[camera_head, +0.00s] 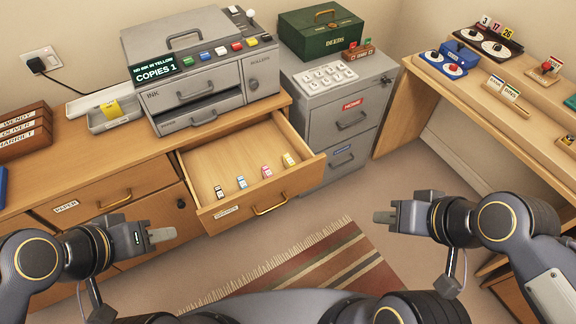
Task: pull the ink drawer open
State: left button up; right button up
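A grey copier stands on the wooden bureau, and its screen (157,70) reads that there is no ink in yellow and "COPIES 1". The ink drawer (178,97), marked INK, is the upper front drawer of the copier and looks shut, with a bar handle (196,92) on its front. My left gripper (164,235) is empty, low in front of the bureau and well below the copier. My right gripper (384,217) is empty, over the floor to the right of the rug. Each gripper's fingers show nearly as one bar, so their gap is unclear.
A wooden drawer (205,165) below the copier is pulled out, with several small coloured cartridges inside. A lower copier drawer (203,117) sits under the ink drawer. A grey cabinet (315,121) with a green box (319,35) stands right. A desk (440,85) is further right.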

aim_at(168, 95)
jog(key=i+j+u, duration=0.45)
jog(key=i+j, duration=0.3)
